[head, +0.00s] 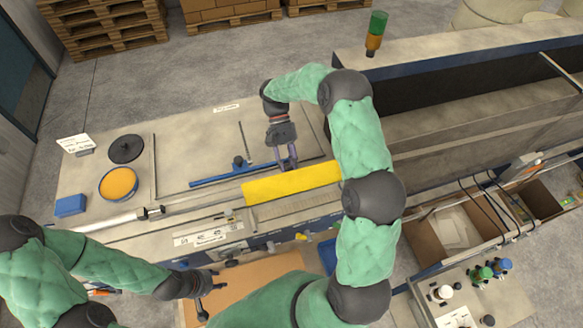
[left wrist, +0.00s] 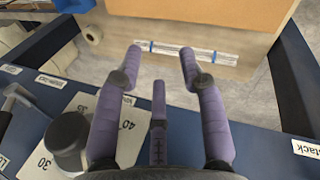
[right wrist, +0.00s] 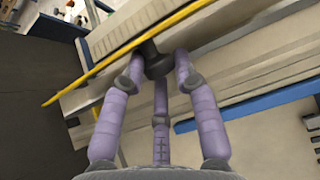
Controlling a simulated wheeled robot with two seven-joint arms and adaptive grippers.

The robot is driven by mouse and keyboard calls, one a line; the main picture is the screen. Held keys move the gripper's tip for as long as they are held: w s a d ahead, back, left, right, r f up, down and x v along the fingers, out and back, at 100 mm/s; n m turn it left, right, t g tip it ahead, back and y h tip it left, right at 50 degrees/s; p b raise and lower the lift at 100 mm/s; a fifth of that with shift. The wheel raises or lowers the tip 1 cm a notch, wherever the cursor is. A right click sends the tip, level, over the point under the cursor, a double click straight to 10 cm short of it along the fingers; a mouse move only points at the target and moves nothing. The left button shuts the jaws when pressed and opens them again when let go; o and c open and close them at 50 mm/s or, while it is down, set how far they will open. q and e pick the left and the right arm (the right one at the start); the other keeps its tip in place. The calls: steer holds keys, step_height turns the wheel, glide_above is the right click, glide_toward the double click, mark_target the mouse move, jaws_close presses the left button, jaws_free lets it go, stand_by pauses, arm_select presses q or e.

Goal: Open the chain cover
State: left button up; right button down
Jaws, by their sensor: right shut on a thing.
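The chain cover (head: 292,183) is a long yellow panel lying along the machine in the middle of the head view. In the right wrist view it shows as a thin, slanting yellow strip (right wrist: 88,76). My right gripper (head: 287,164) is at the cover's far long edge. Its fingers are shut around a dark knob (right wrist: 155,65) beside the yellow strip. How far the cover is tilted is hard to tell. My left gripper (head: 212,281) is low at the machine's front edge, away from the cover. In the left wrist view its fingers (left wrist: 160,55) are spread with nothing between them.
An orange disc (head: 118,183), a black disc (head: 126,149) and a blue block (head: 70,205) are on the table's left part. A blue bar (head: 215,175) lies left of my right gripper. Open boxes (head: 455,228) stand at the right. My right arm crosses the machine.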

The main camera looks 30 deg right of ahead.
steer(key=shift+a+f, duration=0.15)
steer(key=shift+f, duration=0.65)
steer(key=shift+w+f, duration=0.1)
steer(key=c, duration=1)
jaws_free()
steer(key=shift+o, duration=0.2)
steer(key=shift+w, duration=0.15)
steer(key=shift+r, duration=0.25)
steer(key=v, duration=1.2)
